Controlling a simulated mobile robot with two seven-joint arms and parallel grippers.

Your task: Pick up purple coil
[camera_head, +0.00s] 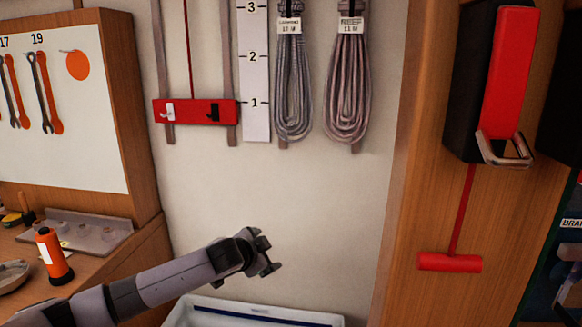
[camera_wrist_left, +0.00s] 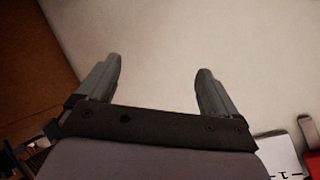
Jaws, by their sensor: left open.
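Two coils hang side by side on the wall, each with a white label at its top. The right one is the purple coil (camera_head: 331,95), a dull mauve loop. The left one is a greyer coil (camera_head: 279,95). My left gripper (camera_head: 268,256) is below and to the left of the purple coil, clear of both coils. It is open and empty. In the left wrist view, its two fingers (camera_wrist_left: 158,70) stand wide apart with only bare wall between them. No coil shows in that view.
A red hook rack (camera_head: 196,112) and a numbered scale (camera_head: 254,75) are left of the coils. A wooden panel (camera_head: 407,200) with red tools stands right. A white bin (camera_head: 195,312) is below, a bench with an orange bottle (camera_head: 53,257) left. The wall between is clear.

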